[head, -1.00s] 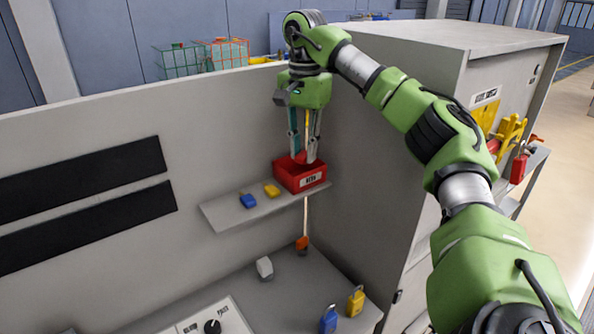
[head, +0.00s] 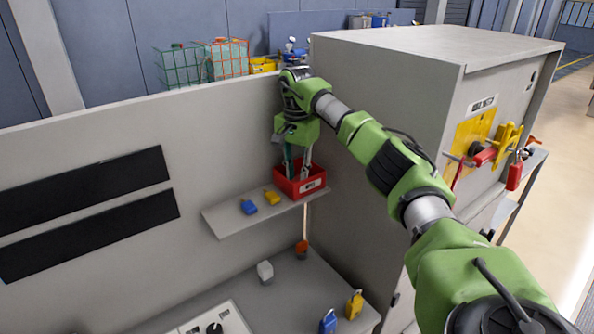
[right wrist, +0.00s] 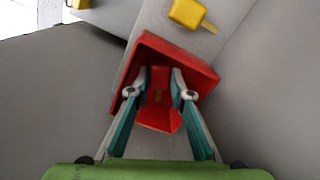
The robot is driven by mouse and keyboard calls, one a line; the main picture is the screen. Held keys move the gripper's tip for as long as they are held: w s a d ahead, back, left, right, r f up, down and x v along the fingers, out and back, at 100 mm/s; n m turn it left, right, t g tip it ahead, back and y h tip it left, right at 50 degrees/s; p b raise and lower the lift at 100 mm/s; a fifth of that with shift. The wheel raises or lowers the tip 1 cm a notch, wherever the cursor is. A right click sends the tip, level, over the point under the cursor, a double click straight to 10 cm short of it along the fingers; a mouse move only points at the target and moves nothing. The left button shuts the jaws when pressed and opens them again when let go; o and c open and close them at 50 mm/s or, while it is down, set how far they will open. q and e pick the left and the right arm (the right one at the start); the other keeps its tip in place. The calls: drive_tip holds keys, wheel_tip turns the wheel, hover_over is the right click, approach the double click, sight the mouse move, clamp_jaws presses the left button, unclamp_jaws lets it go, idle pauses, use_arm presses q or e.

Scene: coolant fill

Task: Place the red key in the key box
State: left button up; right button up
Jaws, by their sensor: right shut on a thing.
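The key box (head: 310,188) is a small open red bin with a white label, at the right end of the wall shelf. My right gripper (head: 299,171) points down with its fingertips inside the box. In the right wrist view its fingers (right wrist: 158,82) reach in between the red walls of the box (right wrist: 200,72), with a gap between them. The gripper is shut on the red key, which is red against red and hard to tell apart from the box. The fingertips and key are mostly hidden by the box wall in the head view. My left gripper is out of view.
A blue key (head: 249,207) and a yellow key (head: 272,198) lie on the shelf (head: 225,219) left of the box. The tall grey cabinet (head: 385,95) stands close on the right. Blue (head: 328,321) and yellow (head: 354,304) padlocks stand on the bench below.

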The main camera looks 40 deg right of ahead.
sight(297, 180)
drive_tip(key=shift+f, duration=0.25)
drive_tip(key=o, duration=0.6)
drive_tip(key=shift+o, duration=0.2)
drive_tip(key=shift+w+r, duration=0.1)
drive_tip(key=shift+r, duration=0.3)
wheel_tip(297, 180, up, 7)
drive_tip(key=b, duration=0.2)
drive_tip(key=shift+r+b, duration=0.1)
drive_tip(key=shift+b, duration=0.25)
wheel_tip(297, 180, up, 4)
drive_tip(key=shift+r, duration=0.2)
